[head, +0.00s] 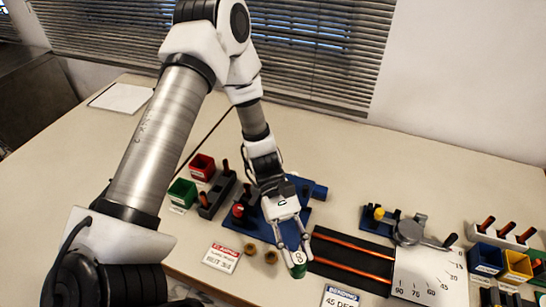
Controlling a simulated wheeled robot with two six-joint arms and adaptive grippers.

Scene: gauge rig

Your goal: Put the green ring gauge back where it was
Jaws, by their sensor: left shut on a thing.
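My left gripper (293,257) reaches down over the front middle of the table in the head view. Its fingers are closed around a small green piece (299,271), apparently the green ring gauge. The fingers cover most of it, so its shape is hard to tell. It is close to the front edge, between the blue fixture plate (259,229) and the black mat; whether it touches the table I cannot tell. Two small brass-coloured rings (249,249) (271,257) stand just left of the gripper. My right gripper is not in view.
A green bin (182,193), red bin (202,166) and dark tool rack (216,202) stand left. Right are a black mat (350,245) with copper rods, a grey bender (410,230), a blue bin (486,258) and a yellow bin (517,265).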

